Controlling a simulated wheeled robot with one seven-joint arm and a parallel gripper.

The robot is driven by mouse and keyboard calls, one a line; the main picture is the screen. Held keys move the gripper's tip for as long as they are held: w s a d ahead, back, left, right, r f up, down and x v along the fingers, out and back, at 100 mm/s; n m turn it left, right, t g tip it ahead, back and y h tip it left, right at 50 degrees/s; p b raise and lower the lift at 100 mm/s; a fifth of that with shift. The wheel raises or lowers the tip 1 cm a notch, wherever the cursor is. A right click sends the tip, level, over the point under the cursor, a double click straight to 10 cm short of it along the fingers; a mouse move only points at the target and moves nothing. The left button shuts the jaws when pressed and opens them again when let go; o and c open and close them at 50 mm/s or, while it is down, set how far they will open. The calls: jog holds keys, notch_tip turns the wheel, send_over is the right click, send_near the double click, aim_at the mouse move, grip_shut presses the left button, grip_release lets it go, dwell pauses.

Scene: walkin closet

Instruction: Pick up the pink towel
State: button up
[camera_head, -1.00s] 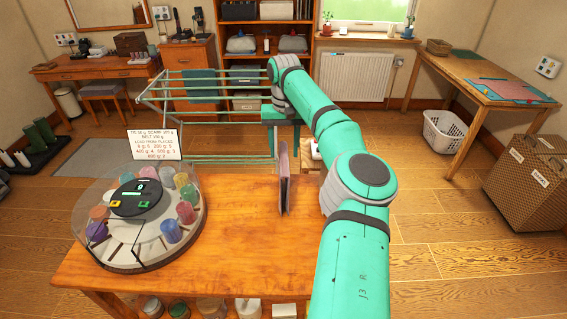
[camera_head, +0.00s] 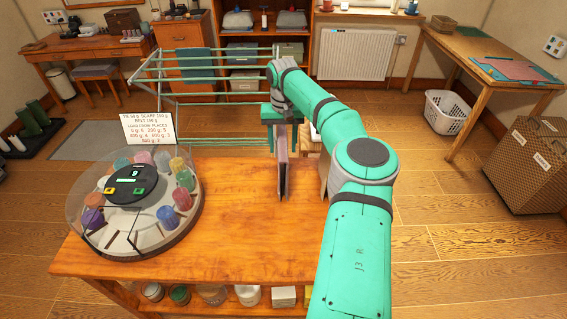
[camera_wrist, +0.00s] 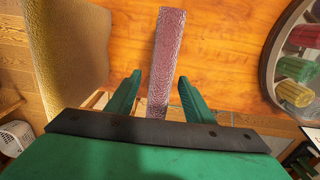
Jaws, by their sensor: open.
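The pink towel (camera_wrist: 166,55) shows in the wrist view as a narrow, textured upright strip above the wooden bench top (camera_wrist: 220,35). In the head view, the towel (camera_head: 282,172) stands thin and edge-on at the bench's far side. My gripper (camera_wrist: 160,82) is open, with one green finger on each side of the towel's near end. I cannot tell whether either finger touches it. In the head view my gripper (camera_head: 282,125) is just above and behind the towel, and its fingertips are hidden.
A round clear-walled carousel (camera_head: 140,235) with coloured jars stands left on the bench. A green drying rack (camera_head: 200,77) is behind. A tan panel (camera_wrist: 65,50) stands left of my gripper in the wrist view. The bench middle is bare.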

notch_tip(320, 180, down, 2)
jog(key=shift+f, duration=0.15)
jog(key=shift+s+a+f, duration=0.1)
jog(key=shift+f, duration=0.25)
grip_shut()
jog(key=shift+r, duration=0.15)
